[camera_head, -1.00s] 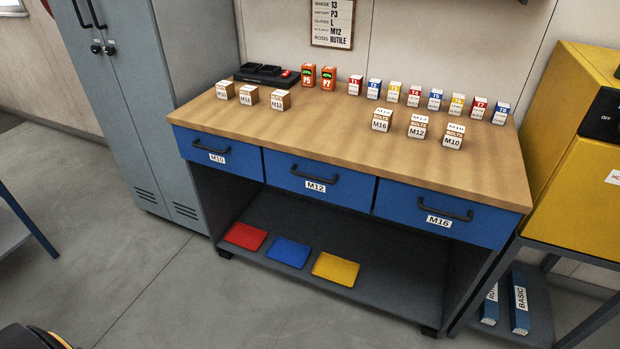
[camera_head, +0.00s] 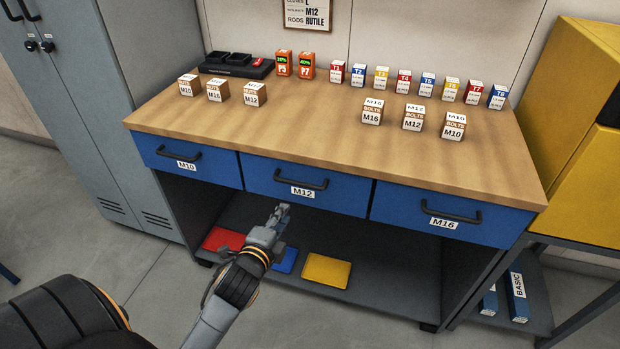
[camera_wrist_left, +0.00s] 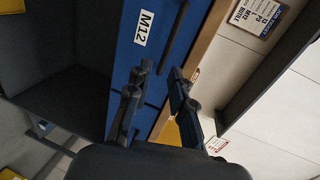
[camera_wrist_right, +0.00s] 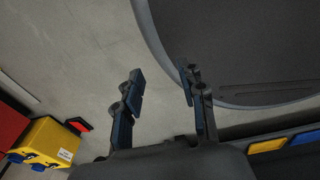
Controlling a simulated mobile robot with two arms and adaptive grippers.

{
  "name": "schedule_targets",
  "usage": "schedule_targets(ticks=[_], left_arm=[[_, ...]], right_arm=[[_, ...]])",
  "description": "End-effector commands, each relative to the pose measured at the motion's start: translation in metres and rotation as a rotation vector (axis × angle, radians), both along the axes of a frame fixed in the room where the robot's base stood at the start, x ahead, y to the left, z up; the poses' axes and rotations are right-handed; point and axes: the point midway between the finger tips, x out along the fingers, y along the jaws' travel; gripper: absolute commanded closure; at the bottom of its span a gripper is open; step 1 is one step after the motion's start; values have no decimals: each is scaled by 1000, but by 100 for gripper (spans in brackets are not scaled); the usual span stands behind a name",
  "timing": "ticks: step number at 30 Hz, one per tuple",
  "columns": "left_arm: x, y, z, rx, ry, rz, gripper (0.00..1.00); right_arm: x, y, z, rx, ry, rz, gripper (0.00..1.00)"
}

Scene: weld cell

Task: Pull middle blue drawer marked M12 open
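The middle blue drawer (camera_head: 270,178), labelled M12, is shut, level with the drawers on both sides. Its dark bar handle (camera_head: 301,181) runs across the front above the label. My left gripper (camera_head: 279,212) is in front of and a little below the drawer, apart from the handle. In the left wrist view the left gripper (camera_wrist_left: 160,80) has its fingers apart with nothing between them, and the M12 handle (camera_wrist_left: 174,38) lies ahead of the fingertips. My right gripper (camera_wrist_right: 158,78) shows only in its own wrist view, open and empty above the floor.
Drawers M10 (camera_head: 165,155) and M16 (camera_head: 400,207) flank it, both shut. The wooden bench top (camera_head: 310,132) overhangs them and carries several small boxes. Below is an open shelf (camera_head: 375,290) with red, blue and yellow flat pieces. A grey cabinet stands left, a yellow machine right.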

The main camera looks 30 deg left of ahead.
Motion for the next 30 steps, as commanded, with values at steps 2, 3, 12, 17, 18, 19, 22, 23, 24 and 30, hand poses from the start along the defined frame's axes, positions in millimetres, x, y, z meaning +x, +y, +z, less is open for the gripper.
schedule_targets(ticks=[2, 3, 12, 17, 18, 19, 22, 23, 24, 30], left_arm=[[1, 1, 11, 24, -15, -1, 78], [2, 2, 12, 30, -17, -1, 78], [49, 13, 4, 29, -21, -2, 78], [83, 21, -3, 28, -20, -1, 78], [90, 23, -6, 27, -19, -1, 78], [96, 24, -7, 28, -20, -1, 78], [111, 28, -11, 27, -18, -2, 78], [115, 29, -11, 27, -18, -2, 78], [119, 30, -13, 27, -17, -2, 78], [130, 32, -15, 28, -19, -3, 78]], right_arm=[[0, -1, -1, -1, 1, 1, 60], [0, -2, 0, -2, 1, 1, 60], [-3, -11, 1, -13, 4, 4, 60], [-4, -11, 1, -14, 5, 4, 60], [-4, -11, 1, -14, 5, 4, 60], [-4, -11, 1, -14, 5, 4, 60], [-4, -11, 1, -13, 5, 4, 60], [-4, -11, 1, -13, 5, 3, 60], [-4, -10, 1, -13, 5, 3, 60], [-3, -6, 0, -8, 6, 1, 60]])
